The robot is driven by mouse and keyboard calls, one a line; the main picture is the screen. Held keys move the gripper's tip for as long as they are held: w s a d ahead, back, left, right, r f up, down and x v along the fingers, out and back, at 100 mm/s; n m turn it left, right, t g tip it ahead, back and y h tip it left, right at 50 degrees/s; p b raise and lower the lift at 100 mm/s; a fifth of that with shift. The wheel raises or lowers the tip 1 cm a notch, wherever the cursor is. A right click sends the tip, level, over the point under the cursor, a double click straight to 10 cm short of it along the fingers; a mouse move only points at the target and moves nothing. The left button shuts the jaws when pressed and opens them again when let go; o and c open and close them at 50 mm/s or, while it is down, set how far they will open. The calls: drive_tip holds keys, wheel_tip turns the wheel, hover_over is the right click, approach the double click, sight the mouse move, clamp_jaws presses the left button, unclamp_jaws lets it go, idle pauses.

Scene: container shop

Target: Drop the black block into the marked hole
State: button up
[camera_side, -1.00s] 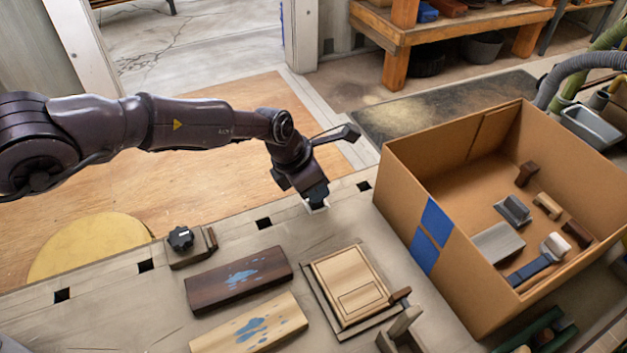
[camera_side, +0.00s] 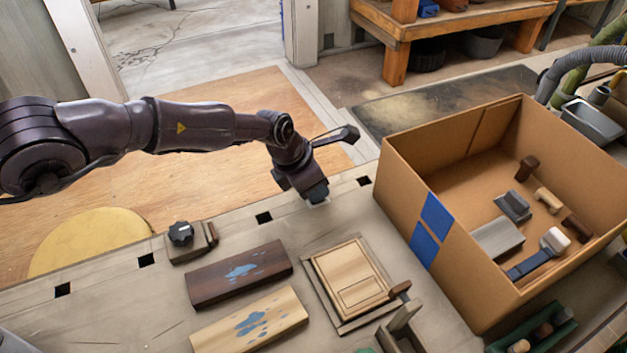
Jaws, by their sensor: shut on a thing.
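My gripper (camera_side: 317,198) hangs over the back edge of the bench, pointing down, between two square dark holes. It is shut on a dark piece, apparently the black block (camera_side: 316,189), which I can barely tell from the gripper itself. One hole (camera_side: 264,217) lies to its left and another hole (camera_side: 364,181) to its right. Two more square holes, a middle-left hole (camera_side: 146,260) and a far-left hole (camera_side: 62,290), continue the row. I cannot tell which hole is the marked one. Whether the gripper touches the bench is unclear.
A cardboard box (camera_side: 455,265) with blue tape and loose parts inside stands at the right. On the bench are a clamp with a black knob (camera_side: 181,233), a dark plank (camera_side: 215,283), a pale plank (camera_side: 285,317) and a wooden panel (camera_side: 340,270).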

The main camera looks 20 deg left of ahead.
drive_tip(key=shift+f, duration=0.25)
idle(0.3)
drive_tip(key=o, duration=1.1)
drive_tip(key=shift+c, duration=0.2)
drive_tip(key=shift+r, duration=3.5)
